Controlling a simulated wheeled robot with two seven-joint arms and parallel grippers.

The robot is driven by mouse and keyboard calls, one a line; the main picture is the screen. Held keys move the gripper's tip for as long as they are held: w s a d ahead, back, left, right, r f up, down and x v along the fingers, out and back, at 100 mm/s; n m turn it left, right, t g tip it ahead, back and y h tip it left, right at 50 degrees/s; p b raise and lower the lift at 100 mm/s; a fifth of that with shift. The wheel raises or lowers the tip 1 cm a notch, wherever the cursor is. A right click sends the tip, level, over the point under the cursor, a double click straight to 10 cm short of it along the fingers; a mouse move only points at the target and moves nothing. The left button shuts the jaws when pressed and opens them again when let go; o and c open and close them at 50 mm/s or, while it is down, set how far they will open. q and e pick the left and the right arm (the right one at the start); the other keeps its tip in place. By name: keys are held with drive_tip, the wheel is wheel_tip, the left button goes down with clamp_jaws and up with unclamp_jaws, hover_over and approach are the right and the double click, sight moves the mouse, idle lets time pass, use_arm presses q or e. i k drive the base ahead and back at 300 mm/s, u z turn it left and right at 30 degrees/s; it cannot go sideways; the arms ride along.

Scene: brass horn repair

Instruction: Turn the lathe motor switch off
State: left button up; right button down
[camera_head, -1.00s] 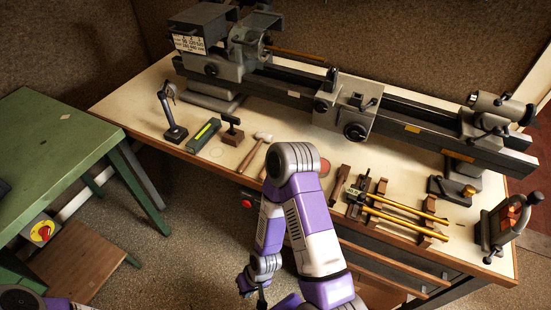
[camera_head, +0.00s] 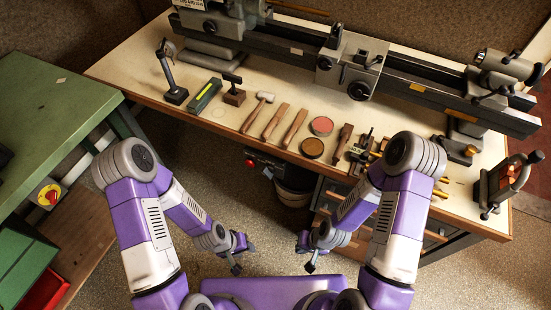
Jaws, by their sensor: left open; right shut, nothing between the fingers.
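The lathe (camera_head: 300,42) stands along the back of the workbench. Below the bench's front edge is a dark box with a red button (camera_head: 250,162), which may be the motor switch; its setting is too small to read. A red and yellow rotary switch (camera_head: 49,194) sits on the green table's side at the left. My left gripper (camera_head: 236,266) is open and empty over the floor, in front of the bench and below the red button. My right gripper (camera_head: 309,264) is shut and empty, a little to its right. Both are apart from the switches.
The workbench (camera_head: 130,72) carries a hammer (camera_head: 257,112), files, a pink tin (camera_head: 321,126), a brown tin (camera_head: 313,147) and a small vise (camera_head: 502,186). A bucket (camera_head: 292,187) stands under it, left of the drawers. The green table (camera_head: 45,100) is at the left. Floor shows between.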

sight(267, 171)
drive_tip(key=k, duration=1.15)
drive_tip(key=u, duration=0.7)
drive_tip(key=i, duration=1)
drive_tip(key=z, duration=0.45)
